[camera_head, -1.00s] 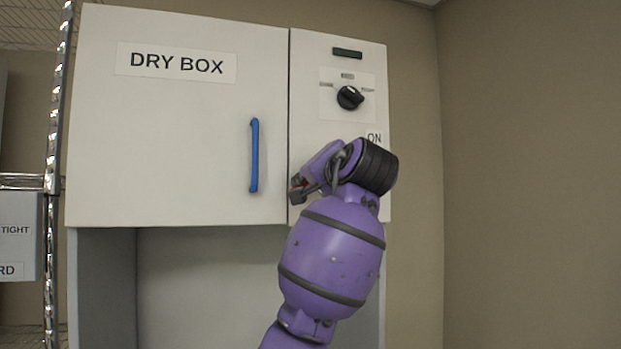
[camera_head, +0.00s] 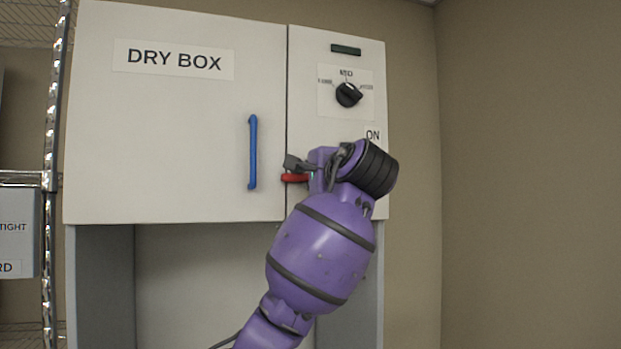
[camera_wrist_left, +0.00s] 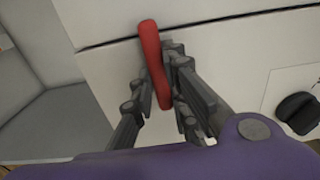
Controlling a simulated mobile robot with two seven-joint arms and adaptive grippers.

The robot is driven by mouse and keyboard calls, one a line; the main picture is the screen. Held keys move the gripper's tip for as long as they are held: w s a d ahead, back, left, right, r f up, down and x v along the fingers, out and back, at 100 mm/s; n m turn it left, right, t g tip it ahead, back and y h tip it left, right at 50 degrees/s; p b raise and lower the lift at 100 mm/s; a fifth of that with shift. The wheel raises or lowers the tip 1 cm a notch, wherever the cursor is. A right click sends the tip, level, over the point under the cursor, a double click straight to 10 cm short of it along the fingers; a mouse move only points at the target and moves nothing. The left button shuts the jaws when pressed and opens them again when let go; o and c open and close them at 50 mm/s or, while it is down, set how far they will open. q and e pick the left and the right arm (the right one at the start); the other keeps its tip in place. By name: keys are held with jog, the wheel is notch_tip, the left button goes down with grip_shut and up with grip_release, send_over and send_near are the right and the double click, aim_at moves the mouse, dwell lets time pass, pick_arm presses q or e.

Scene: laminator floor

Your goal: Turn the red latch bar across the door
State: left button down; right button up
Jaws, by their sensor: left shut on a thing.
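The red latch bar (camera_head: 294,178) is at the seam between the door and the control panel, right of the blue handle. It lies about level, and its left end reaches just over the seam. The left wrist view shows the bar (camera_wrist_left: 152,62) crossing the dark seam line. My left gripper (camera_head: 297,168) is shut on the bar, with grey fingers on both sides of it in the wrist view (camera_wrist_left: 152,80). The gripper and purple wrist hide the bar's right part in the head view. The white door (camera_head: 170,130) looks closed. My right gripper is not in view.
A blue handle (camera_head: 253,152) stands out from the door near the fingers. A black knob (camera_head: 348,95) sits on the panel above my wrist. A wire rack (camera_head: 52,150) stands at the left. A beige wall (camera_head: 530,170) is at the right.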

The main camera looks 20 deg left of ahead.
pick_arm(q)
jog(key=shift+d, duration=0.1)
dwell(0.4)
jog(key=c, duration=1.7)
grip_release()
jog(key=shift+d, duration=0.1)
jog(key=v, duration=1.2)
